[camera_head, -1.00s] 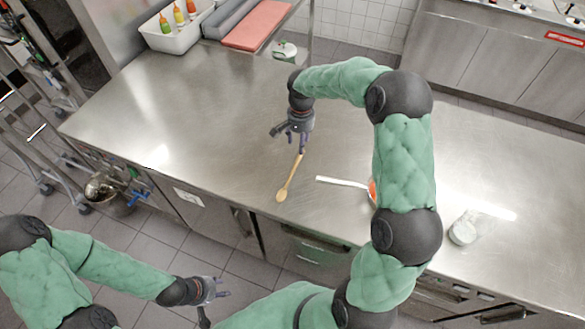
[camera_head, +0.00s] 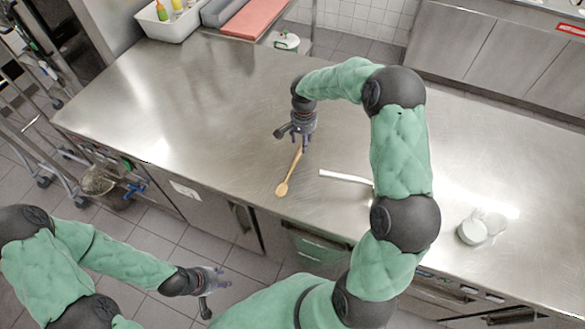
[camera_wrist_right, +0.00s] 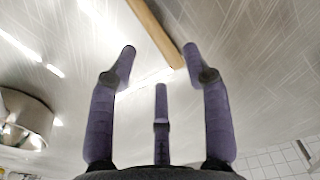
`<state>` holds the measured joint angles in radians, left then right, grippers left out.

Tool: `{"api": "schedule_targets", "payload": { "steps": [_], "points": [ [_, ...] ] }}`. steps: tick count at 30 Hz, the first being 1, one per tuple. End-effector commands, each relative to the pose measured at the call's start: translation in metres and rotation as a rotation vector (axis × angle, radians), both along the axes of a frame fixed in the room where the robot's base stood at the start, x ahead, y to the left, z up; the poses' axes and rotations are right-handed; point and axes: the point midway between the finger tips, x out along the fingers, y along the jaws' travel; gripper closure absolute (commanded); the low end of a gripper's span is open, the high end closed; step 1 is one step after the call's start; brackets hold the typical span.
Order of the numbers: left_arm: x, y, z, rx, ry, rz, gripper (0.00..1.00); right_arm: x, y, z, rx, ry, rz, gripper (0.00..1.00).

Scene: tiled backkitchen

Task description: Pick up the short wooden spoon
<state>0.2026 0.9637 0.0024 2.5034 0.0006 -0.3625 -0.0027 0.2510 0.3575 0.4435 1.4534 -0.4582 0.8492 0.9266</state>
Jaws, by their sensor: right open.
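The short wooden spoon (camera_head: 289,174) lies on the steel counter (camera_head: 200,120), its bowl toward the front edge. Its handle end is at my right gripper (camera_head: 298,135), which is open and empty just above the counter. In the right wrist view the spoon's handle (camera_wrist_right: 155,34) runs diagonally just beyond the open fingertips of my right gripper (camera_wrist_right: 160,60). I cannot tell whether a finger touches it. My left gripper (camera_head: 217,288) is open and empty, low over the floor in front of the counter.
A utensil with a white handle (camera_head: 343,177) lies right of the spoon, its far end hidden behind my right arm. White and glassy round items (camera_head: 473,231) stand further right. A white bin with bottles (camera_head: 172,22) is at the back left. The counter's left half is clear.

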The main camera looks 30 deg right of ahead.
Motion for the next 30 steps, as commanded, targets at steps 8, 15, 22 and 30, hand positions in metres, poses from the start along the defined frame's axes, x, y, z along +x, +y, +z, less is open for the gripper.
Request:
{"api": "schedule_targets", "payload": {
  "steps": [8, 15, 22, 30],
  "points": [
    [0.0, 0.0, -0.006, 0.0, 0.0, 0.0, 0.6, -0.004, 0.004, -0.04, 0.001, 0.005, 0.0, 0.51],
    [0.0, 0.0, -0.006, 0.0, 0.0, 0.0, 0.6, -0.003, 0.003, -0.045, 0.0, 0.001, 0.001, 0.51],
    [0.0, 0.0, -0.006, 0.0, 0.0, 0.0, 0.6, -0.003, 0.003, -0.045, 0.0, 0.001, 0.001, 0.51],
    [0.0, 0.0, -0.01, 0.0, 0.0, 0.0, 0.6, -0.003, 0.003, -0.048, 0.0, 0.001, 0.001, 0.51]
  ]
}}
